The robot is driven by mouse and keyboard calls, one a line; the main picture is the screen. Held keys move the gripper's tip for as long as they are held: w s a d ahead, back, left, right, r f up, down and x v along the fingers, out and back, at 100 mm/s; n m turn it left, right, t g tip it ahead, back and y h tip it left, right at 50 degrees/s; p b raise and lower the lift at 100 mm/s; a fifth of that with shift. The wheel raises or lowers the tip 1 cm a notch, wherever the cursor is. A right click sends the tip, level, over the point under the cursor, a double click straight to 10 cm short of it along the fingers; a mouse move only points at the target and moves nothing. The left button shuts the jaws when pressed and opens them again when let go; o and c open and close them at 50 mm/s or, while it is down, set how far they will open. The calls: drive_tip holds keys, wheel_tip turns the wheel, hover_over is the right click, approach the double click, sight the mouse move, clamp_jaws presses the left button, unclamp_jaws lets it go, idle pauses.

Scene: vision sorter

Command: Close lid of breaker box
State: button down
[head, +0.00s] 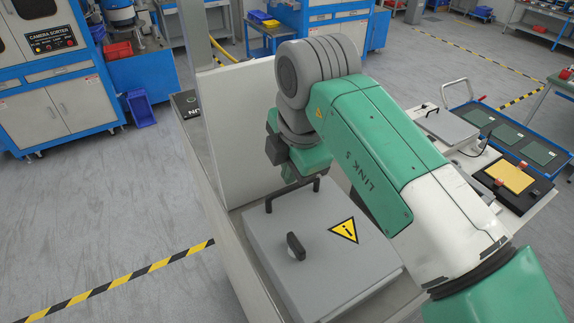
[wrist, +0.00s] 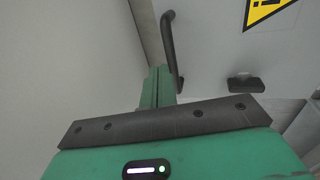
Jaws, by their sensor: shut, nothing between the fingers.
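The breaker box (head: 272,264) is grey and stands on a bench in the lower middle of the head view. Its lid (head: 312,262) faces up, with a yellow warning triangle, and looks down over the box; I cannot tell whether a small gap remains. A black bar handle (head: 268,204) is at the lid's far edge and a black latch (head: 295,246) near its left side. My gripper (wrist: 158,84) is shut and empty, right beside the handle (wrist: 172,48) in the wrist view. I cannot tell whether they touch. In the head view the fingertips are mostly hidden.
A pale upright panel (head: 240,125) stands just behind and left of my gripper. Blue machines stand at the back left.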

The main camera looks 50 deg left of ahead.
drive_tip(key=shift+a+f, duration=0.1)
drive_tip(key=shift+f, duration=0.2)
idle(0.4)
wheel_tip(320, 180, up, 14)
drive_tip(key=a+p, duration=0.1)
drive_tip(key=a, duration=0.1)
drive_tip(key=shift+w+a+f, duration=0.15)
drive_tip(key=shift+w+a, duration=0.2)
